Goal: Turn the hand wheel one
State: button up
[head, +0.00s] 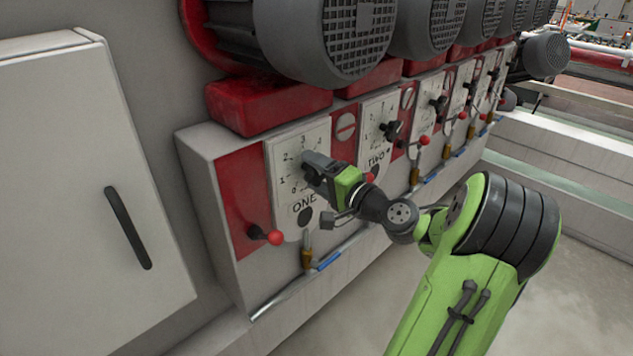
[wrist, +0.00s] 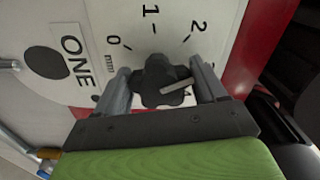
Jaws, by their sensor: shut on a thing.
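Hand wheel one is a black lobed knob (wrist: 160,82) with a light grey pointer bar, on a white dial plate (head: 284,163) marked ONE. In the wrist view the plate shows the marks 0, 1 and 2 around the knob, and the pointer bar extends to the right of the knob's middle. My gripper (wrist: 163,88) has one finger on each side of the knob and is shut on it. In the head view my gripper (head: 312,168) reaches the dial from the right and hides most of the knob.
A red ball lever (head: 275,237) sits left below the dial. A dial plate marked TWO (head: 378,130) with its black knob (head: 391,131) is to the right, with more dials beyond. Grey motors (head: 325,35) overhang the panel. A white cabinet (head: 80,190) stands at left.

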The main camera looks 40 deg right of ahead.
jog(key=shift+f+n+b, duration=0.2)
jog(key=shift+n+b, duration=1.65)
jog(key=shift+n, duration=0.35)
jog(key=o, duration=1)
jog(key=shift+r, duration=0.1)
jog(key=shift+c, duration=0.2)
jog(key=s+p, duration=0.3)
jog(key=s, duration=1.2)
jog(key=shift+s+d, duration=0.2)
jog(key=shift+s, duration=0.2)
